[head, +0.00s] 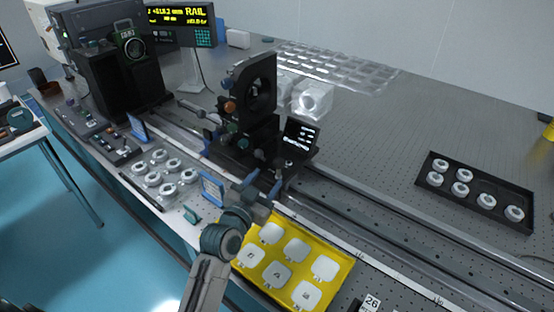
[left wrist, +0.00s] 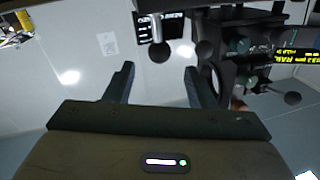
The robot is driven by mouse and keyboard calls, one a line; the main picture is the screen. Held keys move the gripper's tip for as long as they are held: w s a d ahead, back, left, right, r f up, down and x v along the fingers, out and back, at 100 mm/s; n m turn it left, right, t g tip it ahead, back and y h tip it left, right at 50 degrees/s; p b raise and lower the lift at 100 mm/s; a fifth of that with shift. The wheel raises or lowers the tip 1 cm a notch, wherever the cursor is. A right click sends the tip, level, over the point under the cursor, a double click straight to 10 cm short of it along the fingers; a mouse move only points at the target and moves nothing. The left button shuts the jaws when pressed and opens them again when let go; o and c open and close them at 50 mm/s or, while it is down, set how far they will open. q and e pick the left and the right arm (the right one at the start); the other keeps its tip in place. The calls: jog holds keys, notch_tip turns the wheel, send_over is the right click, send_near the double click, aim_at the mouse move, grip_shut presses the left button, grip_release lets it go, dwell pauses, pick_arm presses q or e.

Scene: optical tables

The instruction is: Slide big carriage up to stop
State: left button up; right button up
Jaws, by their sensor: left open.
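The big carriage (head: 243,148) is a black block with a tall ring mount, seated on the long rail (head: 345,205). A small display (head: 300,136) is fixed at its right side. My left gripper (head: 263,184) is at the near side of the carriage, low by its base. Its two fingers are apart with nothing between them. In the left wrist view the open left gripper (left wrist: 160,82) has a pale post with a dark round end (left wrist: 158,35) just beyond the gap. I cannot tell whether a finger touches the carriage. I cannot pick out the stop.
A yellow tray (head: 345,262) with several white pieces lies close right of my left arm. A clear tray with several white rings (head: 160,175) is at left. A black tray (head: 430,160) lies at far right. Small blue-framed panels (head: 212,188) stand near the gripper.

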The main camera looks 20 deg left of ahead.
aim_at(278, 163)
pick_arm(q)
jog(key=w, duration=0.2)
jog(key=w+p, duration=0.1)
jog(key=w, duration=0.2)
jog(key=w+d, duration=0.1)
jog(key=w, duration=0.2)
jog(key=shift+w+d, duration=0.1)
grip_shut()
